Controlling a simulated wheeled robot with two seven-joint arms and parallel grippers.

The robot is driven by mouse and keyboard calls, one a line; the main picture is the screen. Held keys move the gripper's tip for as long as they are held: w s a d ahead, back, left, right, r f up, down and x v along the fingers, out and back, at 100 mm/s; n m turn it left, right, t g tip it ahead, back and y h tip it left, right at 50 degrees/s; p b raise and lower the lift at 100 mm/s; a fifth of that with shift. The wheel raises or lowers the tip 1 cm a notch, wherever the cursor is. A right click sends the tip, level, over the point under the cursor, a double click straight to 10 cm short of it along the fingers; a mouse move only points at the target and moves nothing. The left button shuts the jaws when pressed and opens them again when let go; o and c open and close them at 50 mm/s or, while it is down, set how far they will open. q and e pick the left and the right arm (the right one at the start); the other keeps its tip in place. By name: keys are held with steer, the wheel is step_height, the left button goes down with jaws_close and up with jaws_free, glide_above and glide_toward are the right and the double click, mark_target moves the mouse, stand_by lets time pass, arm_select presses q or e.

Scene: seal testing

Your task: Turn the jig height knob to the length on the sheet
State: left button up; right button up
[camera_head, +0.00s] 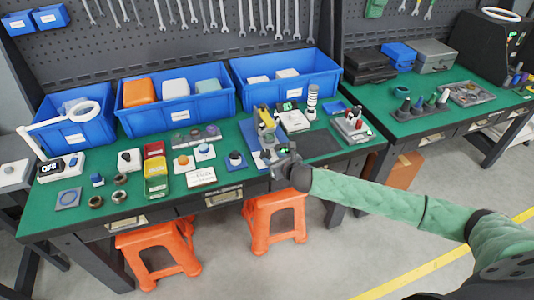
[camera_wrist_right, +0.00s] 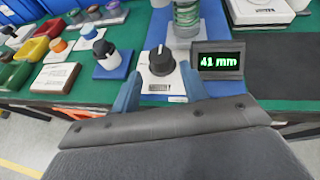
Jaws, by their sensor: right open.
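The black jig height knob (camera_wrist_right: 162,60) stands on a white plate at the front of the jig's blue base. A dark display (camera_wrist_right: 218,61) beside it reads "41 mm" in green. My right gripper (camera_wrist_right: 160,72) is open, with its two blue fingers on either side of the knob; I cannot tell whether they touch it. In the head view my right gripper (camera_head: 284,163) is at the table's front edge and covers the knob. The jig (camera_head: 266,120) with its yellow part rises behind it.
A blue block with a dark-capped part (camera_wrist_right: 106,57) stands close left of my fingers. Yellow and red trays (camera_head: 156,178) lie farther left. Blue bins (camera_head: 178,112) line the back. A dark mat (camera_head: 314,146) to the right is clear. Orange stools (camera_head: 275,220) stand below.

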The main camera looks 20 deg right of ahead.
mark_target(267, 154)
arm_select(q)
steer(key=shift+s+a+f+p, duration=0.25)
steer(key=shift+s+f+p, duration=0.05)
steer(key=shift+f, duration=0.25)
steer(key=shift+s+a+f+p, duration=0.25)
steer(key=shift+s+a+f, duration=0.1)
steer(key=shift+f, duration=0.25)
steer(key=shift+s+a+f+p, duration=0.2)
steer(key=shift+s+f+p, duration=0.1)
steer(key=shift+f, duration=0.25)
arm_select(e)
steer(key=shift+x, duration=2.95)
arm_select(q)
steer(key=shift+w, duration=0.1)
arm_select(e)
steer(key=c, duration=0.7)
